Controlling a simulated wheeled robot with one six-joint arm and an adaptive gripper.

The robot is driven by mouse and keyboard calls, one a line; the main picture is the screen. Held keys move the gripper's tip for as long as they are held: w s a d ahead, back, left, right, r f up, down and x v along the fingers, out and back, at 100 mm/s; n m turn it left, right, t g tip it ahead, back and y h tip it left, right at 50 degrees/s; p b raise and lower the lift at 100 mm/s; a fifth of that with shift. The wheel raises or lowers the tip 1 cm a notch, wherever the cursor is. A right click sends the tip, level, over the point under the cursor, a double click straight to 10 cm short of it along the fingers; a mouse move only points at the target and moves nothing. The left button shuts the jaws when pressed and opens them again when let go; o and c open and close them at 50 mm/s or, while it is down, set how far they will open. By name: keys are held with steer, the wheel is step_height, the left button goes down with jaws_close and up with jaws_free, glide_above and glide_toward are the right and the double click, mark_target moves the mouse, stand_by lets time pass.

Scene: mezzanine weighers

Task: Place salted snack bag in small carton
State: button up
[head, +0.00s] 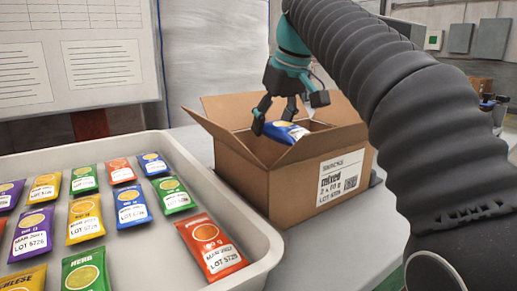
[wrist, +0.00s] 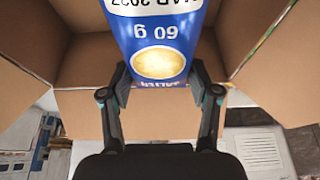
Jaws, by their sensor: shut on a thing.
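The salted snack bag (head: 286,131) is blue with a yellow round picture. My gripper (head: 275,115) is shut on it at the mouth of the open small carton (head: 253,176). In the wrist view the blue bag (wrist: 156,45) shows "60 g" and a "SALTED" label upside down, with my gripper's fingers (wrist: 160,90) on either side of its end. The carton's brown walls (wrist: 85,60) surround the bag there. The carton's flaps stand open and its front label reads "SNACKS mixed". How far the bag is above the carton floor I cannot tell.
A pale tray (head: 262,262) at the left holds several snack bags in rows, including an orange one (head: 211,246) near its right edge and another blue one (head: 132,206). The grey table between tray and carton is mostly clear. A white board (head: 75,50) stands behind.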

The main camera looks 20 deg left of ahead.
steer(key=shift+s+a+f, duration=0.35)
steer(key=shift+a+f, duration=0.1)
steer(key=shift+a, duration=0.15)
steer(key=shift+s+a+f, duration=0.3)
steer(key=shift+a+f, duration=0.1)
steer(key=shift+a, duration=0.2)
steer(key=shift+f+b, duration=0.85)
steer(key=shift+f, duration=1.15)
steer(key=shift+f, duration=0.35)
steer(key=shift+f+b, duration=0.25)
steer(key=shift+b, duration=0.1)
steer(key=o, duration=1.3)
